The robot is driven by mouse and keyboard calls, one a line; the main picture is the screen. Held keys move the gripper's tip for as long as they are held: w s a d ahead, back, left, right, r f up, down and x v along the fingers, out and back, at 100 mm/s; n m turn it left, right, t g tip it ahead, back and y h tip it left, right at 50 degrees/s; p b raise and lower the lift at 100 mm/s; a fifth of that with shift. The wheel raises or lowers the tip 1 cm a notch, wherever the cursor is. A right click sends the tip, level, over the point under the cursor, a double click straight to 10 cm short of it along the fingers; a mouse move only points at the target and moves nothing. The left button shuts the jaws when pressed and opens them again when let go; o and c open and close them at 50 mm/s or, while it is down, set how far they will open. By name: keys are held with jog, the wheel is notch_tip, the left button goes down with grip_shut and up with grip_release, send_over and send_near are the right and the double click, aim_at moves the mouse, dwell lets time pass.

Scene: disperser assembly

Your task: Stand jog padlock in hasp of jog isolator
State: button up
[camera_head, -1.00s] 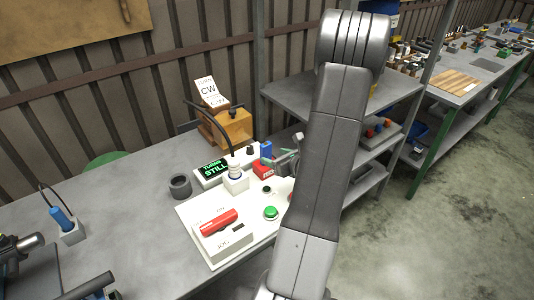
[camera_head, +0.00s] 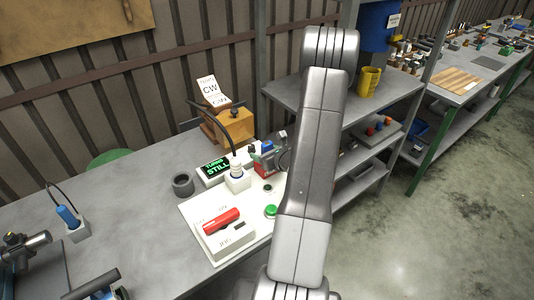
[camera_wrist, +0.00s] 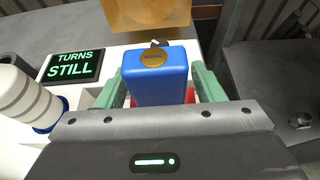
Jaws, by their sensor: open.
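A blue block with a brass disc on top, which looks like a padlock body, stands upright in the wrist view (camera_wrist: 155,80) and shows small in the head view (camera_head: 266,146). I cannot read a name on it, and its lower end is hidden. My gripper (camera_wrist: 160,88) is open, with a green finger on each side of the block. The jog isolator (camera_head: 233,240) is a white box marked JOG with a red handle (camera_head: 221,221), at the front of the white panel. I cannot make out its hasp clearly.
A red block (camera_head: 265,171) sits low beside the blue one. A display reading TURNS STILL (camera_head: 214,168) and a white post with a cable (camera_head: 237,178) stand to the left. A wooden box (camera_head: 234,126) is behind. A green button (camera_head: 271,211) lies between gripper and isolator.

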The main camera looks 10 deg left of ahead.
jog(key=c, duration=1.1)
jog(key=shift+c, duration=0.2)
jog(key=shift+r, duration=0.15)
